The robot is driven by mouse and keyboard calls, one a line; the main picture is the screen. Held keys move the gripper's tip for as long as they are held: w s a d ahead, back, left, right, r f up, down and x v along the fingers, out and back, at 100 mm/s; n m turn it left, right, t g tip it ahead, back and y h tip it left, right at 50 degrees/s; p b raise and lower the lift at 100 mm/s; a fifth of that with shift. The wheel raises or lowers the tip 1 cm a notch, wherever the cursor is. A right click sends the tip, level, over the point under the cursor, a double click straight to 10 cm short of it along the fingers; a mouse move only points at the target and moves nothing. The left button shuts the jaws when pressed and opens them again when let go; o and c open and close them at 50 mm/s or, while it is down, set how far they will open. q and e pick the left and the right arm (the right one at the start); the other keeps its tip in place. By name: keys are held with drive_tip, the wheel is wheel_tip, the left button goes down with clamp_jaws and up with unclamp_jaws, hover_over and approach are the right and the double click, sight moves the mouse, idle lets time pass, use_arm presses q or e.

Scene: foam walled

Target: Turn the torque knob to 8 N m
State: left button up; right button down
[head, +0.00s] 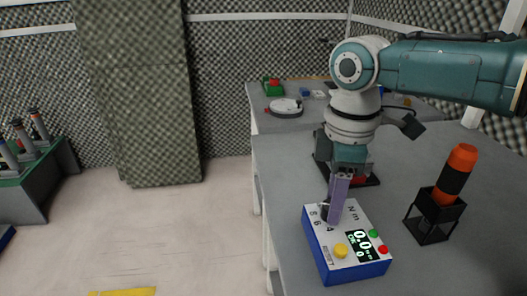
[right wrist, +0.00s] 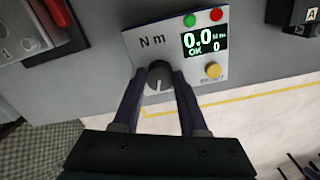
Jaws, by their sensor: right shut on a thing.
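The torque knob (right wrist: 158,73) is dark and round with a pale pointer line, on the white top of a blue-sided control box (head: 345,268). In the right wrist view its pointer aims toward the bottom of the picture; I cannot tell which number it meets. My right gripper (head: 333,216) reaches down from above and is shut on the knob, one finger on each side. In the head view the fingers mostly hide the knob; a few scale numbers show to its left. The display (head: 363,246) reads 0.0 with OK and 0. My left gripper is not in view.
A yellow button (head: 341,251), a green button (head: 374,233) and a red button (head: 383,249) sit around the display. An orange and black tool (head: 457,173) stands in a black holder (head: 431,229) to the right. The box is near the table's front left edge.

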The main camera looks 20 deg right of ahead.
drive_tip(key=shift+c, duration=2.2)
unclamp_jaws()
drive_tip(key=shift+r, duration=0.15)
drive_tip(key=shift+r, duration=0.35)
wheel_tip(320, 180, up, 9)
drive_tip(key=p, duration=0.2)
